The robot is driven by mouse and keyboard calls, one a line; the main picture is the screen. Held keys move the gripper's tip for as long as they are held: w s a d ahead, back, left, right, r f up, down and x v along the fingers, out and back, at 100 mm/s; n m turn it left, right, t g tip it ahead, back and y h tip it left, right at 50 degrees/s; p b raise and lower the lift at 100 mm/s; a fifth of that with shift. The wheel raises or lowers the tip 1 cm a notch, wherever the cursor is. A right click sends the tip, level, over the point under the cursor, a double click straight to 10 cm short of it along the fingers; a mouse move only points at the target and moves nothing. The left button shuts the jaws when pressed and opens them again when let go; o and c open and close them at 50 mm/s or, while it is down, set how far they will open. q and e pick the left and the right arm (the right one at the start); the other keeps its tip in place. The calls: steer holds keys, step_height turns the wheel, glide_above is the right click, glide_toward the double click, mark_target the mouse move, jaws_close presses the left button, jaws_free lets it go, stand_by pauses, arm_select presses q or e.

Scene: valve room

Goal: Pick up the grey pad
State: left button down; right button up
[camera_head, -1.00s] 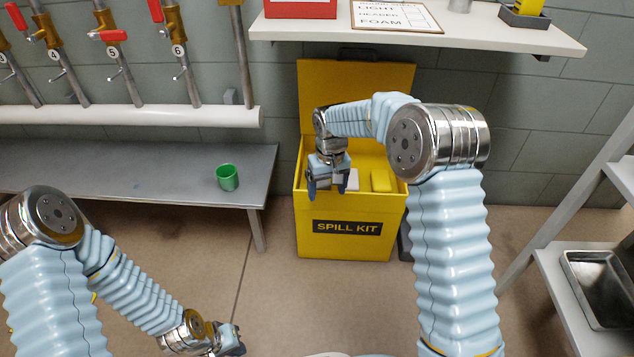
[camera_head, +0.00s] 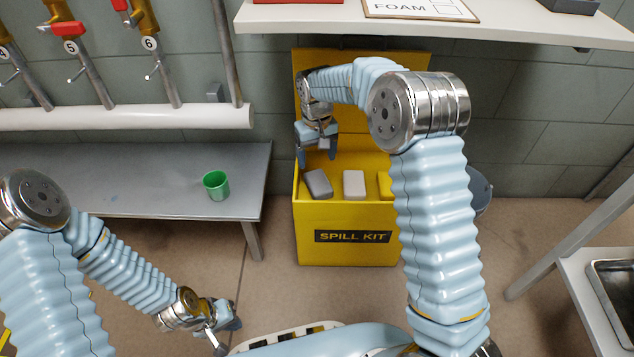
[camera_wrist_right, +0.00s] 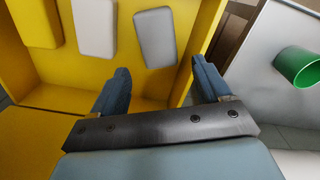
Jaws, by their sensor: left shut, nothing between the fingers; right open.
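The grey pad (camera_head: 319,183) lies in the yellow spill kit box (camera_head: 354,253), leftmost of three pads in the head view. It also shows in the right wrist view (camera_wrist_right: 155,37), ahead of the fingers. A paler, whitish pad (camera_head: 354,184) lies beside it, then a yellow pad (camera_head: 385,184), partly hidden by my right arm. My right gripper (camera_head: 317,155) is open and empty above the rear left part of the box, apart from the grey pad. My left gripper (camera_head: 228,335) is shut and empty, low at the front, left of the box.
The box's lid (camera_head: 420,62) stands open behind it. A white shelf (camera_head: 540,28) overhangs the box. A metal bench (camera_head: 120,165) with a green cup (camera_head: 216,185) stands left. A grey bucket (camera_head: 481,190) is partly hidden right of the box.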

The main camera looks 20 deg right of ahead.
mark_target(318, 181)
step_height(318, 181, down, 5)
steer(key=shift+f+b, duration=0.1)
steer(key=shift+b, duration=0.2)
steer(key=f, duration=0.3)
steer(key=f+b, duration=0.1)
steer(key=shift+s+d+f, duration=0.15)
steer(key=shift+s+d, duration=0.05)
steer(key=shift+d, duration=0.05)
steer(key=shift+f, duration=0.4)
steer(key=c, duration=0.8)
steer(key=shift+r, duration=0.45)
step_height(318, 181, up, 2)
steer(key=shift+w+r, duration=0.1)
steer(key=shift+r, duration=0.15)
steer(key=s+r, duration=0.1)
steer(key=r, duration=0.1)
steer(key=s+a+r+p, duration=0.1)
steer(key=s+r, duration=0.1)
steer(key=s+a+r, duration=0.1)
steer(key=shift+s+a+r+p, duration=0.15)
steer(key=shift+s+r+p, duration=0.05)
steer(key=shift+r+p, duration=0.2)
steer(key=s+a+r, duration=0.1)
steer(key=s, duration=0.1)
steer(key=s+a+r, duration=0.1)
steer(key=s, duration=0.2)
steer(key=s+a+r, duration=0.2)
steer(key=s, duration=0.1)
steer(key=shift+s+p, duration=0.15)
steer(key=shift+p, duration=0.2)
